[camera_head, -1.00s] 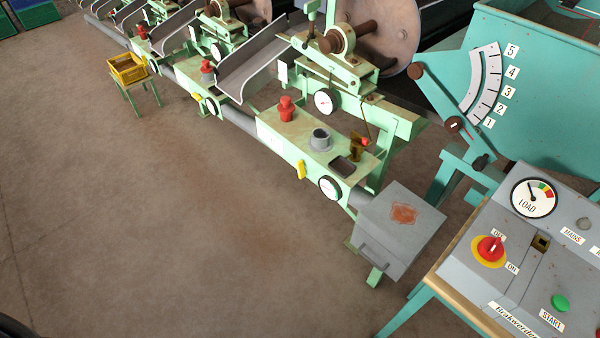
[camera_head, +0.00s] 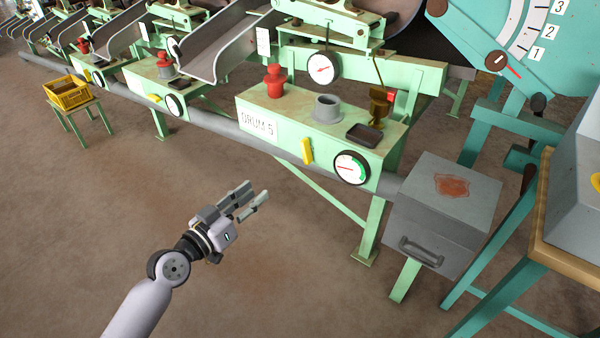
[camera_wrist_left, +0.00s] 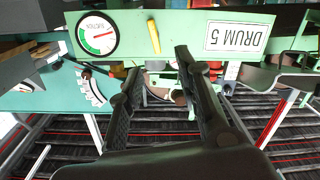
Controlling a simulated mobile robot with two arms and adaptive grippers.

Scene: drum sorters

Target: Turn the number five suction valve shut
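The number five suction valve has a yellow lever handle (camera_head: 307,151) on the front of the green box labelled DRUM 5 (camera_head: 258,124). The handle stands nearly upright, slightly tilted, between the label and a round gauge (camera_head: 351,167). My left gripper (camera_head: 254,196) is open and empty, in front of the box, lower and left of the handle, and apart from it. In the left wrist view the handle (camera_wrist_left: 154,36) shows beyond the spread fingers (camera_wrist_left: 157,72), with the suction gauge (camera_wrist_left: 97,33) to its left. My right gripper is not in view.
A grey metal box (camera_head: 445,210) stands to the right, by a teal-legged table. Similar units with yellow handles (camera_head: 154,97) recede left. The floor in front is clear.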

